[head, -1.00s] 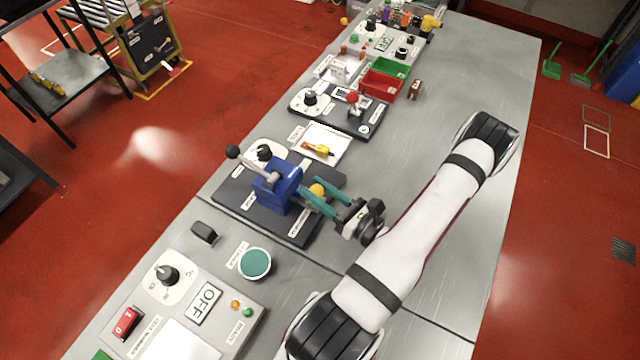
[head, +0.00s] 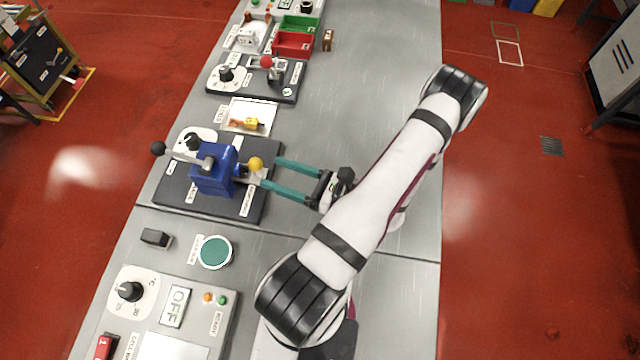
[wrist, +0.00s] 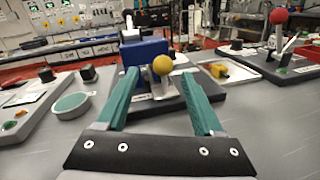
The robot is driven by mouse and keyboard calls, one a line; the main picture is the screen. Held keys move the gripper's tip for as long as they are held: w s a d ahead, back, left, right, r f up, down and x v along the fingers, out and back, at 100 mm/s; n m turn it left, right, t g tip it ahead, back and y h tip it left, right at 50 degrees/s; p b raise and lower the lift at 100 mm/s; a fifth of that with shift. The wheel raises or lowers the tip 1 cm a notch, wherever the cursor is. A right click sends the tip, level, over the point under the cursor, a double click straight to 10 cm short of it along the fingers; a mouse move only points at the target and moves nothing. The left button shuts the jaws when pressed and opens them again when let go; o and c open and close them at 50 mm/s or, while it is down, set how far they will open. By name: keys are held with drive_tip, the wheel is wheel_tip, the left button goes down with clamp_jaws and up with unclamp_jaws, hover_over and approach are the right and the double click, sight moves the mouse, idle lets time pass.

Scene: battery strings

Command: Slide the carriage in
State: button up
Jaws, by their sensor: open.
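A blue block (head: 213,170) stands on a dark base plate (head: 180,193), with a grey lever ending in a black ball (head: 158,148) on its left. A yellow ball knob (head: 255,163) sits at the block's right side, above a small pale metal part that I take for the carriage (head: 254,179). My gripper (head: 270,172) is open and empty to the right of the knob, its teal fingers pointing left. In the wrist view, the knob (wrist: 162,65) appears between and beyond the fingertips, in front of the blue block (wrist: 143,50). How deep the carriage sits is unclear.
A white tray with a yellow-orange tool (head: 247,123) lies behind the base. Farther back is a panel with a red-knobbed lever (head: 266,62). A green round dish (head: 215,252) and a black switch (head: 155,237) are in front.

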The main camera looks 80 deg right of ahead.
drive_tip(key=s, duration=0.3)
drive_tip(key=s+a, duration=0.1)
drive_tip(key=s, duration=0.2)
drive_tip(key=s+a, duration=0.1)
drive_tip(key=s, duration=0.2)
drive_tip(key=shift+s, duration=0.3)
